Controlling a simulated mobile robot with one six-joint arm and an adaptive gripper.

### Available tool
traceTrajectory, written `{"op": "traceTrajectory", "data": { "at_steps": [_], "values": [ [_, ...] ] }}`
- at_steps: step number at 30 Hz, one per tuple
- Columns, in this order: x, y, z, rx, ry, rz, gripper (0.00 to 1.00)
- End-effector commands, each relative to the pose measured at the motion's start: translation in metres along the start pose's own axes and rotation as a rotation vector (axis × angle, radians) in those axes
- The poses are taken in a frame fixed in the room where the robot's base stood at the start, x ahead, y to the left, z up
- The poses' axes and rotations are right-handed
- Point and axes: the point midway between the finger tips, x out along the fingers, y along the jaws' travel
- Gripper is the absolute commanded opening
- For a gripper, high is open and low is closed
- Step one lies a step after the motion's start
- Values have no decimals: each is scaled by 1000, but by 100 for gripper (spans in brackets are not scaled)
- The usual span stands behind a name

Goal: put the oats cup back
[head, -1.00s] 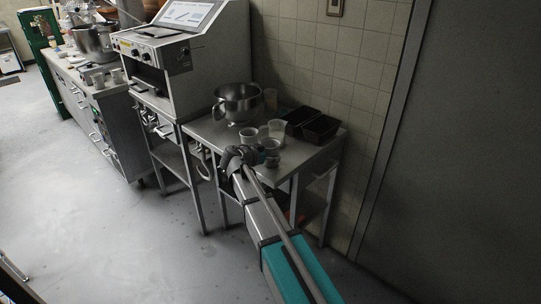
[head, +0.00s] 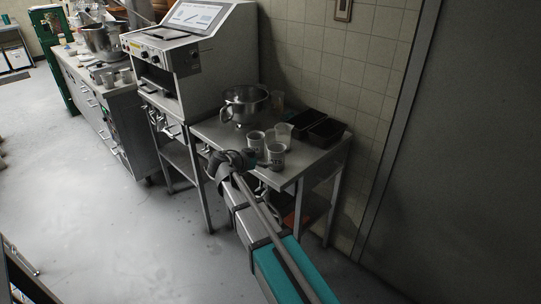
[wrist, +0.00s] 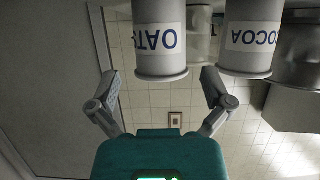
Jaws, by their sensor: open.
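The oats cup (wrist: 160,60) is a grey-white cup with an OATS label, inverted in the wrist view. In the head view, the front cup (head: 276,158) near the table's front edge looks like it, standing upright. My gripper (wrist: 160,76) is open, its two fingers spread wide with the cup ahead between their lines; neither finger touches it. In the head view my gripper (head: 248,160) is just left of that cup. The cocoa cup (wrist: 250,55) is close beside the oats cup; it also shows behind and left in the head view (head: 256,142).
A large machine (head: 200,50) stands to the left. Floor in front is clear.

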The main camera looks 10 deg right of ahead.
Motion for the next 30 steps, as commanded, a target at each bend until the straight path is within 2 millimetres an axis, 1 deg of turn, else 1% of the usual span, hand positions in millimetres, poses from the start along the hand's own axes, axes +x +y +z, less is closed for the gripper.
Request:
{"op": "traceTrajectory", "data": {
  "at_steps": [1,3,10,15,30],
  "values": [
    [-10,1,-3,0,0,-2,100],
    [-20,1,-2,0,0,-1,100],
    [-38,0,-1,0,0,0,100],
    [-41,0,0,0,0,1,100],
    [-41,0,0,1,0,1,100]
  ]
}}
